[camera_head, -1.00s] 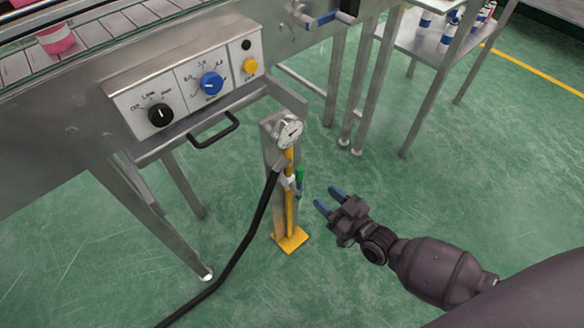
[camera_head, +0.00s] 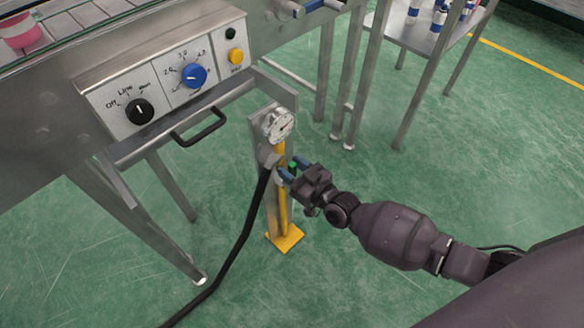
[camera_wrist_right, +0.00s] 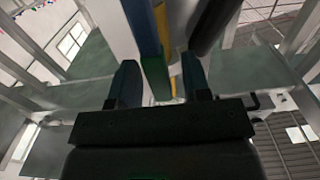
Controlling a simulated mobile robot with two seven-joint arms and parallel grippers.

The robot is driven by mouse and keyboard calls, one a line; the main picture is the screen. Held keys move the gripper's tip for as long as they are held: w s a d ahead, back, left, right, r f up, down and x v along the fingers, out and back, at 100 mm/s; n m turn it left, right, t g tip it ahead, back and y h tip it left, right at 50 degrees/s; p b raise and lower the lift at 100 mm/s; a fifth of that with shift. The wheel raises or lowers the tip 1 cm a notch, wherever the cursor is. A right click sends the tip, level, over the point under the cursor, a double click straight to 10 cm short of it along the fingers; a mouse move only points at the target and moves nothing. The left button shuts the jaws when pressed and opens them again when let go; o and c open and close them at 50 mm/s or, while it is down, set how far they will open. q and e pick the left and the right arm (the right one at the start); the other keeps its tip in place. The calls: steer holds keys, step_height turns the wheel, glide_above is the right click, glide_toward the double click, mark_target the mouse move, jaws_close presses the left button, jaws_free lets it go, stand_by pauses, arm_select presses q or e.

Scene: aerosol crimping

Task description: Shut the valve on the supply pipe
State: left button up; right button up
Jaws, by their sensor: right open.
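The supply pipe (camera_head: 283,212) is a yellow upright on a grey post with a yellow foot, below the machine. The valve's green handle (camera_head: 292,166) shows as a small patch at my right gripper (camera_head: 293,170). My right gripper is open, with its blue fingers at the handle. In the right wrist view, the green handle end (camera_wrist_right: 155,77) lies between the two fingers, nearer the left one. I cannot tell whether a finger touches it. The valve body is mostly hidden behind the fingers. My left gripper is not in view.
A round gauge (camera_head: 278,125) sits atop the post. A black hose (camera_head: 237,243) runs from the pipe down to the floor. The control panel (camera_head: 165,80) with knobs and a black drawer handle (camera_head: 199,127) is up left. Table legs stand behind.

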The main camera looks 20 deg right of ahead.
steer(key=shift+c, duration=0.2)
jaws_close()
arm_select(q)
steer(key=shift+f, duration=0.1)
arm_select(e)
steer(key=shift+d, duration=0.1)
